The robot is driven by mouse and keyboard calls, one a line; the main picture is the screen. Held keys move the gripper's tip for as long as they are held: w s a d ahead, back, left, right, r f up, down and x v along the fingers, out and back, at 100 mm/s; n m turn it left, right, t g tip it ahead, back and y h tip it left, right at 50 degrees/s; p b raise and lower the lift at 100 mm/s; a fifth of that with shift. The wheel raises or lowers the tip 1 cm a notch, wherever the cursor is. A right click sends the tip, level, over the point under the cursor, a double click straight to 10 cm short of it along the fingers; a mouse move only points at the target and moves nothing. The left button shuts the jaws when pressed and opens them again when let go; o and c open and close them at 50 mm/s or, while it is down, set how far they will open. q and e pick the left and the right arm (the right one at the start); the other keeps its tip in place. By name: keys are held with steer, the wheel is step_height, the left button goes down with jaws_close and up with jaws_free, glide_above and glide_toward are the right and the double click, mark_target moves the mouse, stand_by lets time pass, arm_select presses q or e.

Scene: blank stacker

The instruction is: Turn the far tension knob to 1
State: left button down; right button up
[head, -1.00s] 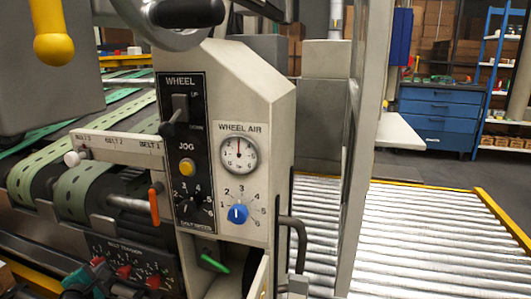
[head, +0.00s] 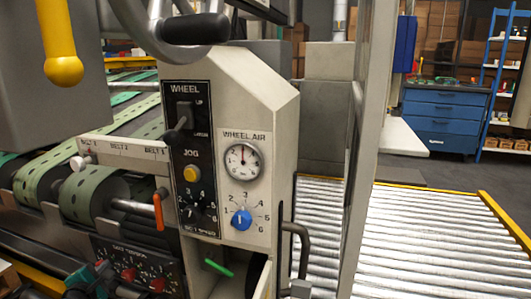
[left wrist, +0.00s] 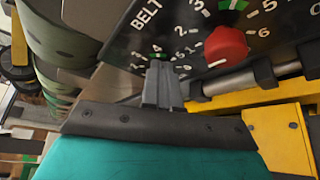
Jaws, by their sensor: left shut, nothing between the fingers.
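The belt tension panel (head: 136,253) is a dark plate with red knobs and numbered scales, low at the left in the head view. Two red knobs (head: 129,273) (head: 157,284) show there. A bit of red shows at a further knob beside my left gripper (head: 101,269), at the panel's left end. In the left wrist view my left gripper (left wrist: 160,66) is shut and empty, its fingertips over a scale with a green mark. A knob there would be hidden by the fingers; contact cannot be told. One red knob (left wrist: 226,45) stands clear to its right. My right gripper is out of view.
Above the panel are green belts (head: 88,197) and an orange handle (head: 158,210). A grey console (head: 268,110) carries a lever, gauge and blue knob (head: 241,219). A yellow bar (left wrist: 245,98) lies near my fingers. A roller conveyor (head: 430,240) lies right.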

arm_select(q)
steer(key=s, duration=0.2)
steer(key=s+a, duration=0.1)
steer(key=s+p, duration=0.1)
steer(key=s, duration=0.1)
steer(key=shift+s+a, duration=0.3)
steer(key=shift+s, duration=0.05)
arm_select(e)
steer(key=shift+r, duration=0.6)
